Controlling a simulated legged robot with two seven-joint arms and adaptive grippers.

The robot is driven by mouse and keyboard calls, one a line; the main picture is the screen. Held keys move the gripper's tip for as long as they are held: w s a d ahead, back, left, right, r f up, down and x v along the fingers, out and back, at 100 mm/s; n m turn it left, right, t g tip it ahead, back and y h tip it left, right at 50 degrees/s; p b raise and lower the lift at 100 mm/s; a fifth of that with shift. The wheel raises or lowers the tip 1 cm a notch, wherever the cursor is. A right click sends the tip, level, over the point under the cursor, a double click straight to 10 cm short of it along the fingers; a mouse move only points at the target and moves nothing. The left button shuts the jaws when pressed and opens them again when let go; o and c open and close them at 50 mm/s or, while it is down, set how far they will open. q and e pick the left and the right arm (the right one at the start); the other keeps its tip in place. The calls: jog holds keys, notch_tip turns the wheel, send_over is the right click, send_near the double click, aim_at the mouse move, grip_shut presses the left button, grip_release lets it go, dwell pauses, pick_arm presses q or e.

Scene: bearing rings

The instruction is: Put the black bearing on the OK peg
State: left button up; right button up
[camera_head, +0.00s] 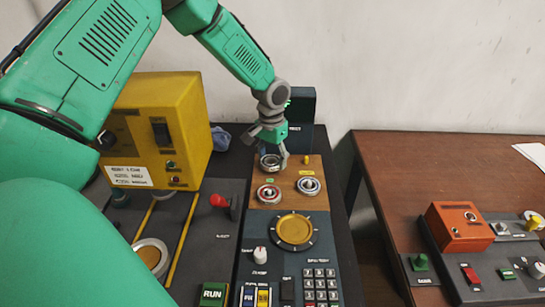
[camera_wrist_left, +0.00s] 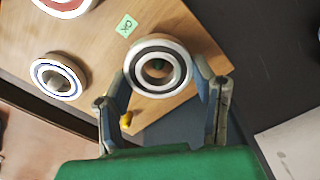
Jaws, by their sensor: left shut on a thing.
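My left gripper (camera_head: 273,157) is shut on the black bearing (camera_head: 270,163), a steel ring with a black band, at the back left of the wooden board (camera_head: 290,171). In the left wrist view the black bearing (camera_wrist_left: 176,83) sits flat between the two fingers (camera_wrist_left: 163,98). A dark green spot shows through its hole; I cannot tell whether a peg is inside it or below it. The green OK label (camera_wrist_left: 126,26) lies on the board beside the bearing. My right gripper is out of view.
A red-banded bearing (camera_head: 268,195) and a blue-banded bearing (camera_head: 309,187) sit at the board's front. A yellow peg (camera_head: 306,160) stands bare at back right. A yellow box (camera_head: 180,125) is left; a gold dial (camera_head: 295,230) is in front.

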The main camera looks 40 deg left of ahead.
pick_arm(q)
jog(key=shift+f, duration=0.2)
jog(key=o, duration=1.4)
jog(key=shift+a, duration=0.1)
notch_tip(320, 180, up, 13)
jog(key=shift+s+r+p, duration=0.1)
jog(key=shift+p, duration=0.45)
